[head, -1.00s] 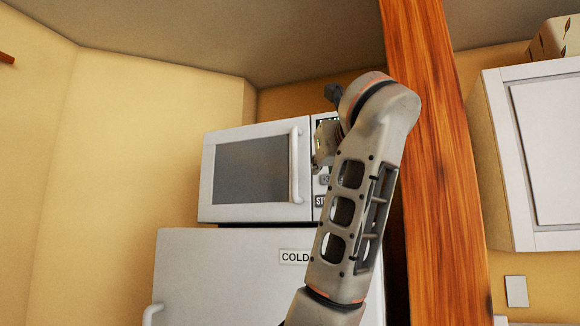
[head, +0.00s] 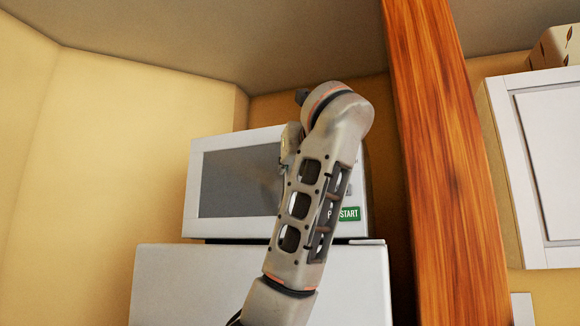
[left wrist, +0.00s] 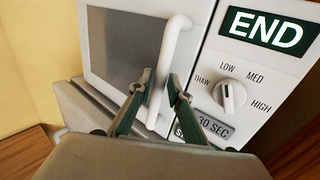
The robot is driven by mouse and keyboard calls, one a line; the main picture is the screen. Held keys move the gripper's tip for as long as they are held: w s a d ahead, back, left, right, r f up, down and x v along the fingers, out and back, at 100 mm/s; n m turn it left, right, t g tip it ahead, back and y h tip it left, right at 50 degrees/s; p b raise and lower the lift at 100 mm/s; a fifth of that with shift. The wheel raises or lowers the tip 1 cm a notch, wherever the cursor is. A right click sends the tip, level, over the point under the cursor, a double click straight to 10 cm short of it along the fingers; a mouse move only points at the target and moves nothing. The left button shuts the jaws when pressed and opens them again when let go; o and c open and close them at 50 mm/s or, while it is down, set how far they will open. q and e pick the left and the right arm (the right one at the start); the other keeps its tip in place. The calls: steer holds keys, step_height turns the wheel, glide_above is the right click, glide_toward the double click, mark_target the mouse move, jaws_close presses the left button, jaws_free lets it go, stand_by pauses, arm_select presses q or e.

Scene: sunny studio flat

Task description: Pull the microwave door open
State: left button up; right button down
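The white microwave (head: 352,225) sits on top of a white fridge, and its dark-windowed door (head: 228,185) looks shut. In the head view my left arm crosses in front of it and hides the door handle and my gripper's fingers. In the left wrist view the upright white handle (left wrist: 172,52) runs down between the fingers of my left gripper (left wrist: 160,88). The fingers are apart, one on each side of the handle; I cannot tell whether either touches it. The door (left wrist: 125,45) is left of the handle there. My right gripper is not in view.
The control panel (left wrist: 262,75) with a dial and an END display is right of the handle. The fridge (head: 185,285) is below. A wooden post (head: 445,150) stands close on the right, with a white cabinet (head: 545,165) beyond it. Left of the microwave is open space before the yellow wall.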

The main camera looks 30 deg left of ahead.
arm_select(q)
steer(key=shift+w+a, duration=0.5)
jaws_close()
steer(key=shift+s, duration=0.1)
